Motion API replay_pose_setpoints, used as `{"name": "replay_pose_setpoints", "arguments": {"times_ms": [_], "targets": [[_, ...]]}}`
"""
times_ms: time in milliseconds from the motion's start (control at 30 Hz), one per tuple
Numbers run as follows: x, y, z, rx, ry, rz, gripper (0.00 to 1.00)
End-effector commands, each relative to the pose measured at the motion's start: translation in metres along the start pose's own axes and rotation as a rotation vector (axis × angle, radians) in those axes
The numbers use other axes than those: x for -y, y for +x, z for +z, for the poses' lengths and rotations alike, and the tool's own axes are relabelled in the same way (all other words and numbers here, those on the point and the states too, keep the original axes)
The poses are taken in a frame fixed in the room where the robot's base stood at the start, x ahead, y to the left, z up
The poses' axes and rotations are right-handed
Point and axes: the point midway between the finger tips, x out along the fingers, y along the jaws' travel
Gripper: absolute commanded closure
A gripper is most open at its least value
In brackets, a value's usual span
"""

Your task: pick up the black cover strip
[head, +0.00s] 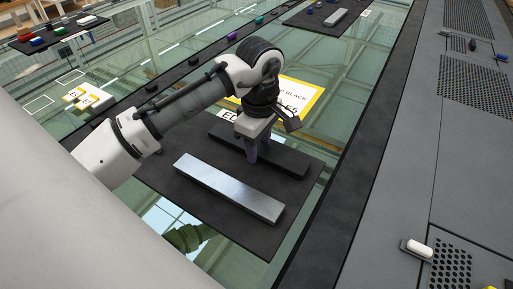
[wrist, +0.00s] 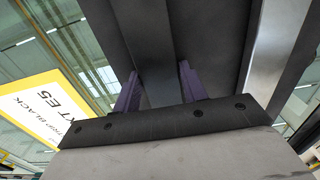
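The black cover strip (head: 290,158) lies on a dark mat (head: 244,230), behind a silver bar (head: 228,188). My gripper (head: 251,158) points down at the strip's middle, its purple fingers at the strip. In the wrist view the black strip (wrist: 152,45) runs between my gripper's two fingers (wrist: 158,80), one finger beside each long edge. I cannot tell whether the fingers press on the strip or leave a small gap. The silver bar also shows at the right of the wrist view (wrist: 268,50).
A yellow-edged label card (head: 300,97) lies on the glass behind the mat. Another dark mat with small coloured blocks (head: 58,33) is at the far left. A dark mat with a light bar (head: 336,17) is at the top. Grey perforated panels (head: 475,80) fill the right.

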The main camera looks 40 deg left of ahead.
Motion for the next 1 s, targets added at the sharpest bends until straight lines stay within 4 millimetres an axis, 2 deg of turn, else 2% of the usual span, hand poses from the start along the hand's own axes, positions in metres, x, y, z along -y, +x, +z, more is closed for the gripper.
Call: {"name": "replay_pose_setpoints", "arguments": {"times_ms": [33,200,533,900,1000], "targets": [[0.000,0.000,0.000,0.000,0.000,0.000,0.65],[0.000,0.000,0.000,0.000,0.000,0.000,0.85],[0.000,-0.004,-0.001,-0.003,-0.001,0.001,0.85],[-0.001,-0.077,0.000,0.000,0.000,0.003,0.85],[-0.001,-0.091,0.000,-0.001,-0.001,0.002,0.85]]}}
